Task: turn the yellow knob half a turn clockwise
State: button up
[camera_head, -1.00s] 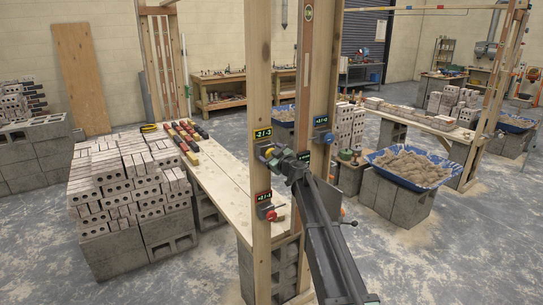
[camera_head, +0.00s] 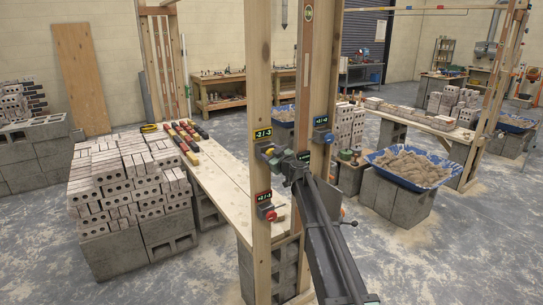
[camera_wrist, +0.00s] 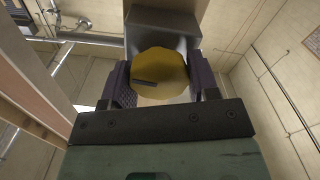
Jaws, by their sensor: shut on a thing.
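The yellow knob (camera_wrist: 162,72) is large in the wrist view, with a dark mark low on its left side. It sits on a grey housing (camera_wrist: 160,25). My gripper (camera_wrist: 164,82) has one dark ridged finger on each side of the knob and is shut on it. In the head view my gripper (camera_head: 268,152) reaches the upper left post at the knob, which shows only as a small yellow spot there. A display (camera_head: 263,134) with green digits sits just above it.
A red knob (camera_head: 266,211) is lower on the same post (camera_head: 259,90). A blue knob (camera_head: 325,136) is on the right post. A plank table (camera_head: 215,175) with bricks stands behind, and a blue tub of sand (camera_head: 372,158) stands at right.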

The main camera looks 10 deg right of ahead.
jog(key=m, duration=0.5)
jog(key=shift+d, duration=0.1)
jog(key=m, duration=0.9)
jog(key=shift+d, duration=0.1)
jog(key=m, duration=0.4)
jog(key=shift+f+m, duration=0.15)
jog(key=shift+m, duration=0.15)
jog(key=m, duration=0.8)
jog(key=shift+f, duration=0.1)
jog(key=m, duration=0.4)
jog(key=shift+b, duration=0.3)
jog(key=shift+f+m, duration=0.1)
jog(key=shift+m, duration=1.8)
